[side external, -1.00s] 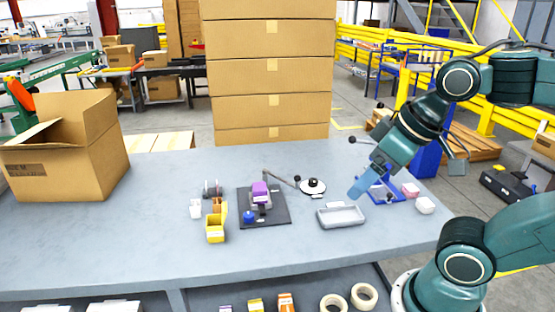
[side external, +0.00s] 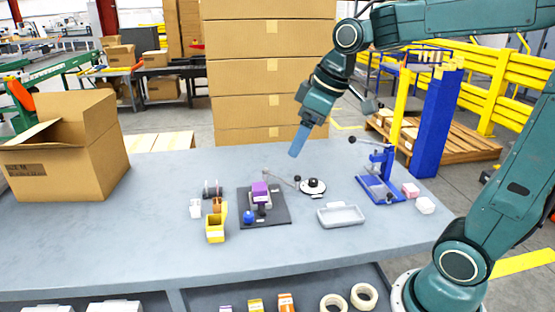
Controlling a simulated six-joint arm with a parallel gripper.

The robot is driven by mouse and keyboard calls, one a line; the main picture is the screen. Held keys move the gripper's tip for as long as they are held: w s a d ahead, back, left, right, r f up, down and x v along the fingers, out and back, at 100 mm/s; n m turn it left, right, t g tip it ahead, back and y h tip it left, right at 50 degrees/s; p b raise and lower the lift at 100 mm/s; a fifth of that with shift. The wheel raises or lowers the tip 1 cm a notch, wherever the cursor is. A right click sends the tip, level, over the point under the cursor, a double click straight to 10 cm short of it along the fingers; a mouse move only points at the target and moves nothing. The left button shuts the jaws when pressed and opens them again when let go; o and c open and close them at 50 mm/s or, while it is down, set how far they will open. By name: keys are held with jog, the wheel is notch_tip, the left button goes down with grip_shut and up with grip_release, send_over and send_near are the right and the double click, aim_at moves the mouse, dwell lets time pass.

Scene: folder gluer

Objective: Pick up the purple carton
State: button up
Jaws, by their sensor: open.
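The purple carton (side external: 260,190) stands upright in the small machine on a dark base plate (side external: 277,217) near the middle of the table. A small blue knob or cap (side external: 249,216) is at the front left of that plate. My gripper (side external: 297,148) hangs above the table, up and to the right of the carton and clear of it. Its blue fingers overlap from this side, and nothing shows between them.
A yellow bin (side external: 215,228) and small orange and white items stand left of the plate. A lever with a round base (side external: 313,188), a grey tray (side external: 341,216) and a blue press (side external: 380,187) stand to the right. An open cardboard box (side external: 70,150) is at far left. The table's front is clear.

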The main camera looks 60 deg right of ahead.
jog(key=w+d+f+n, duration=0.2)
jog(key=w+d, duration=0.2)
jog(key=w, duration=0.4)
jog(key=n+g+y, duration=0.1)
jog(key=n+y, duration=0.1)
jog(key=n, duration=0.2)
send_over(260, 186)
jog(key=s+d, duration=0.4)
notch_tip(260, 186, down, 16)
jog(key=shift+w+a, duration=0.15)
jog(key=shift+f, duration=0.15)
jog(key=shift+x, duration=4.25)
jog(key=shift+a+f, duration=0.15)
jog(key=shift+a, duration=0.1)
jog(key=shift+x, duration=2.4)
jog(key=shift+a, duration=0.15)
jog(key=shift+c, duration=0.5)
jog(key=c, duration=0.9)
